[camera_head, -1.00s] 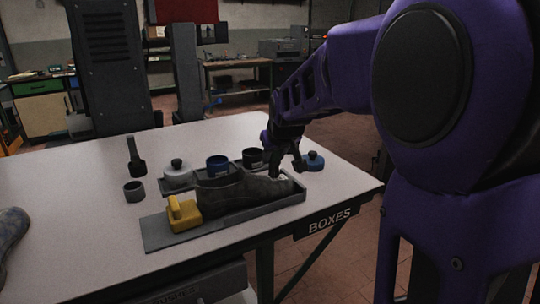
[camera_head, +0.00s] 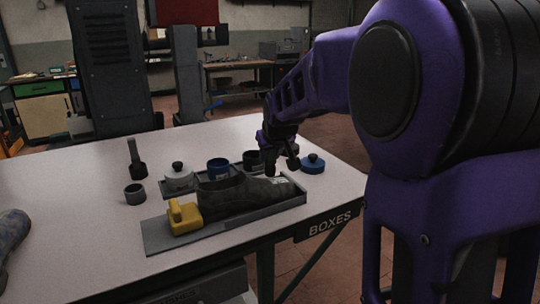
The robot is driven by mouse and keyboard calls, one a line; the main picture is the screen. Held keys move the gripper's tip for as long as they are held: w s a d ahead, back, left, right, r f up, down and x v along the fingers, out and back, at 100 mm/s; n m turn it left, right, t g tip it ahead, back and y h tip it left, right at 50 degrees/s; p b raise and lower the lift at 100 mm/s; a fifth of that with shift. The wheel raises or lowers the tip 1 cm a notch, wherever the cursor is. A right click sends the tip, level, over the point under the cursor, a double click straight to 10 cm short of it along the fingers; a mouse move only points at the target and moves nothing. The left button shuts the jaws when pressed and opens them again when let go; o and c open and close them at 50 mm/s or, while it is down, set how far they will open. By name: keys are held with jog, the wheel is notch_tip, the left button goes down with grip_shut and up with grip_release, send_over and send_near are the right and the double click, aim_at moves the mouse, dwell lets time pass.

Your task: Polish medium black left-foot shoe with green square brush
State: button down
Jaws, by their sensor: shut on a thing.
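A black shoe (camera_head: 232,194) lies in a shallow grey tray (camera_head: 165,238) near the front of the table, its toe to the right. A yellow block-like object with a handle (camera_head: 184,216) stands at the tray's left end, by the heel. My gripper (camera_head: 281,167) is above and just behind the toe end, pointing down. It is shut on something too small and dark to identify. I cannot tell whether it touches the shoe. No green square brush can be made out.
Behind the tray stand a white lidded jar (camera_head: 178,175), a blue jar (camera_head: 217,168), a black jar (camera_head: 252,160) and a blue lid (camera_head: 312,163). A dark upright brush (camera_head: 137,160) and grey cup (camera_head: 134,194) stand left. Another shoe (camera_head: 11,237) sits at the left edge.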

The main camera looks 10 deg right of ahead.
jog(key=shift+s+d+b, duration=0.25)
jog(key=shift+s+b, duration=0.05)
jog(key=shift+s, duration=0.45)
jog(key=shift+s+d+b, duration=0.25)
jog(key=shift+s+b, duration=0.05)
jog(key=shift+s, duration=0.45)
notch_tip(320, 180, up, 7)
jog(key=p, duration=0.5)
